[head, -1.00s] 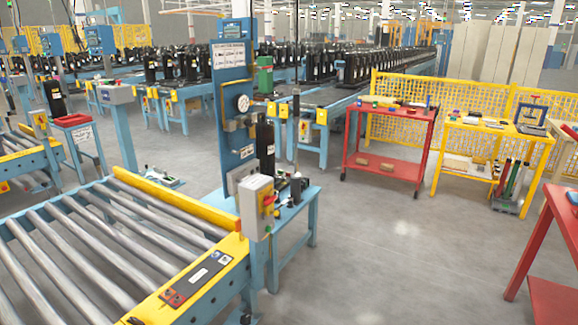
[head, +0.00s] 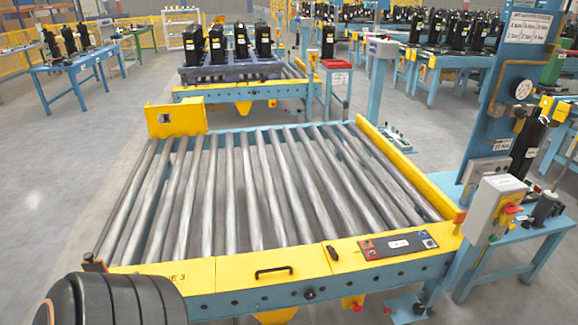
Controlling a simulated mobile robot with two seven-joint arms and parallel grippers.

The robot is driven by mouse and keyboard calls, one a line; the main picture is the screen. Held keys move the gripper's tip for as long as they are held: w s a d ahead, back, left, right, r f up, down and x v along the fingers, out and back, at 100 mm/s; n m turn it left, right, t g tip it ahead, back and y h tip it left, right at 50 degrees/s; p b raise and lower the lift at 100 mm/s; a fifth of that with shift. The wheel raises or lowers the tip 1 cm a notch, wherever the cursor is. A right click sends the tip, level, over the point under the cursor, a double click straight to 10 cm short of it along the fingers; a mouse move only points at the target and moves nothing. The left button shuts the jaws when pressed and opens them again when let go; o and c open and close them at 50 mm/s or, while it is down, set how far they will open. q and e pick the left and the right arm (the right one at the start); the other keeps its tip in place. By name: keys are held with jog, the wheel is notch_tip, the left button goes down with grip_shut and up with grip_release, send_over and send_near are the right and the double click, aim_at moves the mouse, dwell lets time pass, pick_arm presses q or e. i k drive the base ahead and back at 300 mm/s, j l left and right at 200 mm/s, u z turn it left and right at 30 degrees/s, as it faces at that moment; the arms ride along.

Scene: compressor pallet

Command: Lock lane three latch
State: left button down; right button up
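The lane three roller conveyor (head: 232,268) fills the middle of the head view, with a yellow front beam and a partly hidden label ending in "E 3". A small black lever-like part (head: 332,253) lies on the beam right of the middle. A black bar handle (head: 273,271) is left of it. A small dark fitting with an orange edge (head: 93,264) is at the beam's left end. I cannot tell which of these is the latch, or its state. A dark ribbed part of my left arm covers the bottom left. Neither gripper is in view.
The rollers are empty. A panel with red buttons (head: 398,245) is on the beam. A control box (head: 495,210) and blue stand (head: 515,240) are at the right. A dark pallet (head: 232,67) with several black compressors stands behind. Floor at the left is clear.

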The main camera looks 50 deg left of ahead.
aim_at(334, 253)
jog(key=u, duration=1.3)
jog(key=i+l+z, duration=0.25)
jog(key=i+l, duration=0.95)
jog(key=i, duration=0.1)
